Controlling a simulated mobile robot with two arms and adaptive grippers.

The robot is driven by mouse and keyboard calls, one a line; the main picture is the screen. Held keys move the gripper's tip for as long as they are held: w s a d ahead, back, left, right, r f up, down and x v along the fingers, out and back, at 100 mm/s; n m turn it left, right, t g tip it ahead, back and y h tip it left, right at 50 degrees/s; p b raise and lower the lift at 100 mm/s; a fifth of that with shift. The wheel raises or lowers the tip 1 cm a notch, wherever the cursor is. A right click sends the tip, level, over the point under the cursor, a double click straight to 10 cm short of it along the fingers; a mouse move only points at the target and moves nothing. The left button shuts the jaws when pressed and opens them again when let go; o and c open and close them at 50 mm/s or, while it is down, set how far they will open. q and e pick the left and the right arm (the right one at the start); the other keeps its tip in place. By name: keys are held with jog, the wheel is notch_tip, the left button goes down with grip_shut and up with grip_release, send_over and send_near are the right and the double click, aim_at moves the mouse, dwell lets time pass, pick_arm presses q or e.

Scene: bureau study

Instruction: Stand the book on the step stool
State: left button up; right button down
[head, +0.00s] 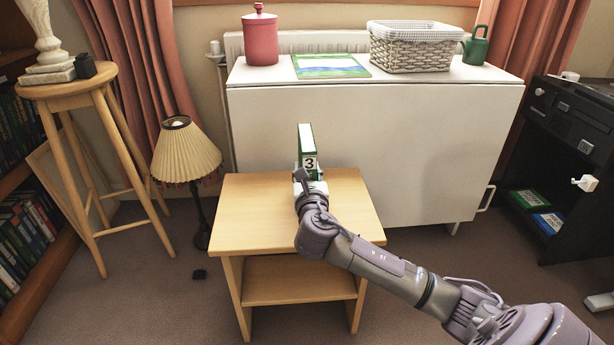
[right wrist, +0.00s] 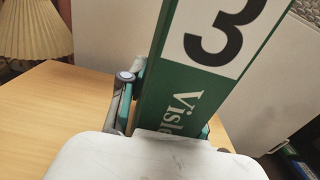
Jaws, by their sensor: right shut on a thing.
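The step stool (head: 250,210) is light wood with a flat top and a lower shelf, in the middle of the head view. The book (head: 306,138) is green, with a white label showing a black 3 on its spine. It is upright over the stool's top, spine towards me. My right gripper (head: 309,174) is shut on the book's lower part. In the right wrist view, the gripper's fingers (right wrist: 165,115) lie on both sides of the book (right wrist: 185,75). The book's bottom edge is hidden, so I cannot tell whether it touches the top. My left gripper is not in view.
A white cabinet (head: 360,140) stands right behind the stool, with a red canister (head: 260,38), a flat book (head: 330,67), a basket (head: 410,52) and a green watering can (head: 476,46) on it. A lamp (head: 186,155) and a tall stool (head: 68,90) stand left.

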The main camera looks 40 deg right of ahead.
jog(key=shift+r, duration=0.15)
jog(key=c, duration=0.8)
grip_release()
